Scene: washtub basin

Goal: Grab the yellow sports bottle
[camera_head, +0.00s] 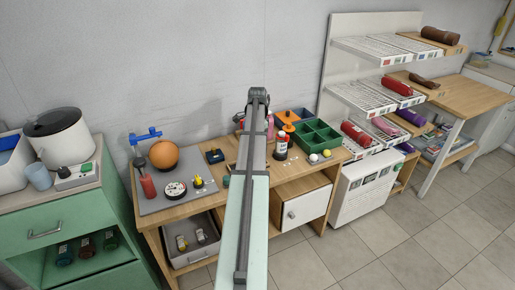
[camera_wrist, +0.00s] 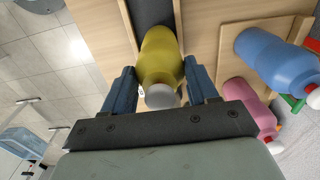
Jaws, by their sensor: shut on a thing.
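The yellow sports bottle (camera_wrist: 161,57) shows in the wrist view, with its rounded yellow body pointing away and its pale grey-white cap toward the camera. My gripper (camera_wrist: 162,82) has one blue-grey finger on each side of the bottle and is shut on it. The bottle's far end reaches into a dark area at the top of the view. In the head view my arm covers the middle of the workbench, and the bottle and my fingers cannot be made out there.
On the workbench are an orange ball (camera_head: 165,155), a grey mat (camera_head: 155,204) and a green tray (camera_head: 315,139). A shelf rack (camera_head: 350,97) with several bottles stands right.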

